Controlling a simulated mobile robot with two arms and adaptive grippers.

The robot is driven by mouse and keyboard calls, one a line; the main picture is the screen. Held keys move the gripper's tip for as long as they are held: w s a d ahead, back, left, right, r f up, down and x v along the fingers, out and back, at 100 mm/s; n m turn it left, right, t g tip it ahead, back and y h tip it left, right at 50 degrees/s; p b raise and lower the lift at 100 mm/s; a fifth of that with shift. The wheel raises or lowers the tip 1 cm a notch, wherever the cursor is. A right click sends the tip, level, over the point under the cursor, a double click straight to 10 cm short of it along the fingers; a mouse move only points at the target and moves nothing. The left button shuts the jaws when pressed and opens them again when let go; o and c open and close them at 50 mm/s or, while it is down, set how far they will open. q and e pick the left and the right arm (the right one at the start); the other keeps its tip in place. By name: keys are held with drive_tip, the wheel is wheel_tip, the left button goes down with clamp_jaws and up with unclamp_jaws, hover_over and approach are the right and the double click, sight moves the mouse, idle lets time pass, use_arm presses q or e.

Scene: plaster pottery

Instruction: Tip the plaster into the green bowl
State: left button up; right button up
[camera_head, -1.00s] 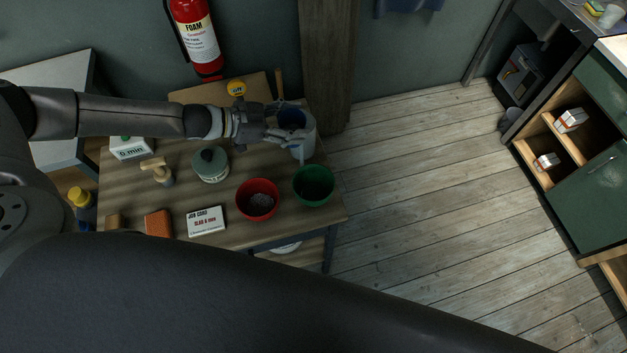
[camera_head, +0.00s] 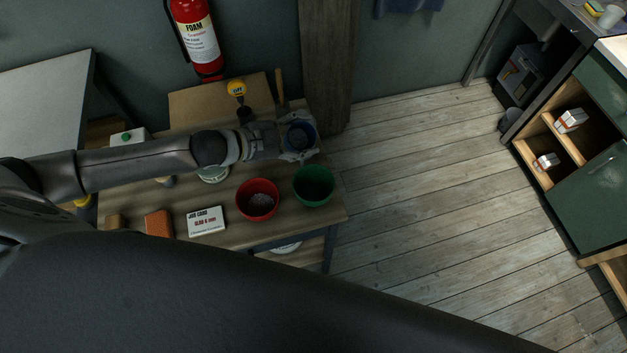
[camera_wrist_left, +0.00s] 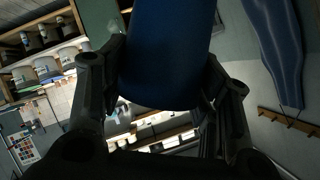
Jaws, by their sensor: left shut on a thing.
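My left gripper (camera_head: 296,144) is shut on a blue cup (camera_head: 301,134) at the back right corner of the table, beyond the bowls. In the left wrist view the blue cup (camera_wrist_left: 168,55) sits between the two fingers. The cup's inside looks dark blue; I cannot tell what is in it. The green bowl (camera_head: 315,187) stands near the table's right edge, just nearer than the cup, its inside dark with no plaster visible. My right gripper is not in view.
On the wooden table (camera_head: 240,228) lie a job card (camera_head: 206,221) and an orange block (camera_head: 159,223). A tub (camera_head: 214,174) is partly under my left arm. A yellow-topped thing (camera_head: 237,88) stands by a board (camera_head: 190,105) at the back. The floor at right is clear.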

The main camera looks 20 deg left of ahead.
use_arm(q)
drive_tip(key=shift+s+d+f, duration=0.2)
drive_tip(key=shift+d, duration=0.05)
drive_tip(key=f+b, duration=0.1)
drive_tip(key=b, duration=0.1)
drive_tip(key=s+d+f+m+t+y+b, duration=0.1)
drive_tip(key=b, duration=0.1)
drive_tip(key=shift+f+m, duration=0.15)
drive_tip(key=shift+m, duration=0.15)
drive_tip(key=shift+d+r+m+t+y+b, duration=0.15)
drive_tip(key=shift+r+m+t+y+b, duration=0.15)
drive_tip(key=shift+r+m+b, duration=0.15)
drive_tip(key=shift+m+b, duration=0.25)
drive_tip(key=shift+b, duration=0.3)
drive_tip(key=f+t+b, duration=0.1)
drive_tip(key=b, duration=0.2)
drive_tip(key=shift+s+d+m+y, duration=0.15)
drive_tip(key=shift+m+y, duration=0.25)
drive_tip(key=m+b, duration=0.1)
drive_tip(key=b, duration=0.1)
drive_tip(key=m+t+y+b, duration=0.1)
drive_tip(key=shift+s+d+f+t+b, duration=0.25)
drive_tip(key=shift+s+d+t+b, duration=0.05)
drive_tip(key=shift+s+d+b, duration=0.1)
drive_tip(key=shift+s+d+f+m+t+y+b, duration=0.1)
drive_tip(key=shift+d+f+m+t+y+b, duration=0.2)
drive_tip(key=shift+f+m+b, duration=0.5)
drive_tip(key=shift+s+f+m+t+y+b, duration=0.1)
drive_tip(key=shift+f+m+t+b, duration=0.35)
drive_tip(key=shift+b, duration=0.55)
